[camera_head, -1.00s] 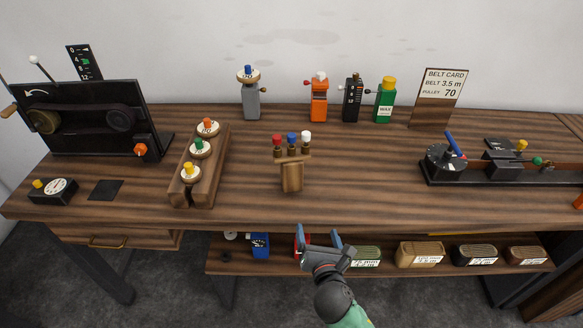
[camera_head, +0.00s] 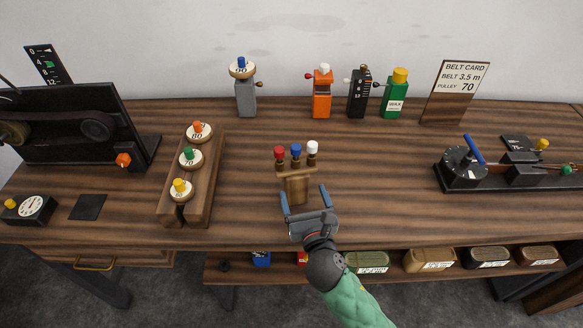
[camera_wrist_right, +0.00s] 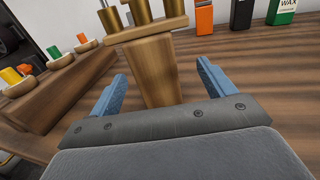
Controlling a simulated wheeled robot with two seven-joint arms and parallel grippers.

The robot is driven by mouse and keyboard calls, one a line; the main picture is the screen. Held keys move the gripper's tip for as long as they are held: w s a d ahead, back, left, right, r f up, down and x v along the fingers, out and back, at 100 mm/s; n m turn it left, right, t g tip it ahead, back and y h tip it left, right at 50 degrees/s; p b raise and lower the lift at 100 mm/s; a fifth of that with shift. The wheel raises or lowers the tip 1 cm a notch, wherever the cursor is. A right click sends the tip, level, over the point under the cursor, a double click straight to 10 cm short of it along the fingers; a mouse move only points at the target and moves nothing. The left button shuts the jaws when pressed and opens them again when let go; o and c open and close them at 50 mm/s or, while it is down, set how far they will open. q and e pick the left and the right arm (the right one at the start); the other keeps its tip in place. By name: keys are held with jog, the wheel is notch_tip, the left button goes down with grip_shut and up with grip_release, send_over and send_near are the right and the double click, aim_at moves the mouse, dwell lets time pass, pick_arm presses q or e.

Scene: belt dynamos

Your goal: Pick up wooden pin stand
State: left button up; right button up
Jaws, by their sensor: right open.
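The wooden pin stand (camera_head: 296,190) stands upright near the middle of the workbench. Its crossbar carries a red, a blue and a white-topped pin. My right gripper (camera_head: 306,198) is open and empty in front of the stand, with its blue fingers pointing at the post. I cannot tell whether the fingers reach around the post. My left gripper is not in view.
A wooden rack (camera_head: 205,190) with round knobbed pulleys stands to the left. Orange (camera_head: 322,98), black (camera_head: 358,98) and green (camera_head: 395,98) containers stand behind. A black device (camera_head: 490,180) lies at the right. The bench between stand and device is clear.

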aim_at(300, 188)
jog(key=shift+w+a, duration=0.1)
jog(key=shift+w, duration=0.15)
jog(key=shift+w+a+r, duration=0.1)
jog(key=shift+w+r, duration=0.1)
jog(key=shift+w, duration=0.25)
jog(key=shift+w+a+p, duration=0.15)
jog(key=shift+w+p, duration=0.3)
jog(key=shift+w, duration=0.25)
jog(key=shift+w+a+f, duration=0.1)
jog(key=shift+w, duration=0.25)
jog(key=shift+w+a+f+p, duration=0.1)
jog(key=shift+w+a+p, duration=0.05)
jog(key=shift+w+p, duration=0.15)
jog(key=shift+w+a+f+p, duration=0.15)
jog(key=shift+w+a+p, duration=0.2)
jog(key=shift+w, duration=0.25)
jog(key=shift+w+a+f+p, duration=0.1)
jog(key=shift+w+a+p, duration=0.1)
jog(key=shift+w+p, duration=0.3)
jog(key=shift+f+x, duration=0.2)
jog(key=shift+x, duration=0.65)
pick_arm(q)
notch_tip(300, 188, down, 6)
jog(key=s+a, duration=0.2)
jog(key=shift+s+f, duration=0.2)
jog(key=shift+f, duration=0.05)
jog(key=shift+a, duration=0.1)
pick_arm(e)
jog(key=shift+c, duration=0.4)
